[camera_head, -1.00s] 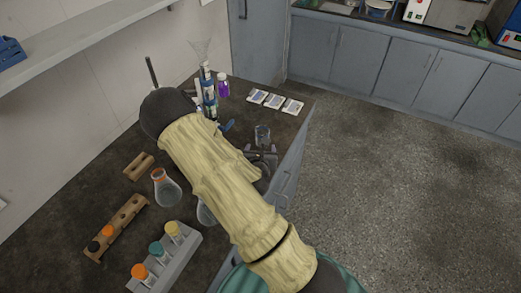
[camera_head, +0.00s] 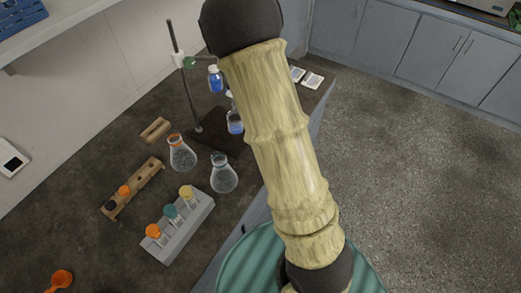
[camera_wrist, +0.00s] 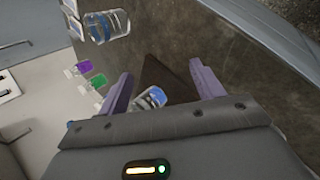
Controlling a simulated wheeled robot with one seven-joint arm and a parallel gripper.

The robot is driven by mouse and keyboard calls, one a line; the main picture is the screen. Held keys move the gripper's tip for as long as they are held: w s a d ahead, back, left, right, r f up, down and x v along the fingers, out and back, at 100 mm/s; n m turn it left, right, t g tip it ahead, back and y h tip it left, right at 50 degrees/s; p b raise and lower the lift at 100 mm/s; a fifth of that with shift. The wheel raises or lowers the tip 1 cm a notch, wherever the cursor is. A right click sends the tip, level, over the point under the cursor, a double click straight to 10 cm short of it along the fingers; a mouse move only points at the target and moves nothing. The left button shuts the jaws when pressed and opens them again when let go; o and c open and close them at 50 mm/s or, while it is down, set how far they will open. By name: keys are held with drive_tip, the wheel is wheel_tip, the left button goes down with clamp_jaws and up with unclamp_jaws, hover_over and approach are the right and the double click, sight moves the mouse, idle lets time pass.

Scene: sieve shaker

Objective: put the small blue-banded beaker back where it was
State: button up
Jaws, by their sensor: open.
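My gripper (camera_wrist: 160,69) is open in the wrist view, with its two purple fingers spread apart and nothing clasped. A clear glass vessel with a bluish mark (camera_wrist: 109,26) shows at the upper left of that view, outside the fingers. It looks like the beaker, but I cannot be sure. Glassware with blue in it (camera_wrist: 151,97) shows lower down between the fingers, partly hidden by the gripper body. In the head view my arm crosses the middle and hides the gripper and any beaker there.
A retort stand (camera_head: 184,80) stands at the back with a blue-liquid bottle (camera_head: 216,80) and flask (camera_head: 235,123) close by. Two conical flasks (camera_head: 182,156) (camera_head: 224,178), a grey tube rack (camera_head: 186,238) and a wooden rack (camera_head: 137,188) occupy the bench's left. White cards (camera_head: 312,80) lie beyond my arm.

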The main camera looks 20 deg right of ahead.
drive_tip(key=s+a+r+m+g+y, duration=0.3)
drive_tip(key=s+a+r+m, duration=0.4)
drive_tip(key=s+r+m, duration=0.3)
drive_tip(key=s+m+g, duration=0.1)
drive_tip(key=s+m, duration=0.2)
drive_tip(key=m, duration=0.1)
drive_tip(key=shift+r+m, duration=0.35)
drive_tip(key=shift+m, duration=0.05)
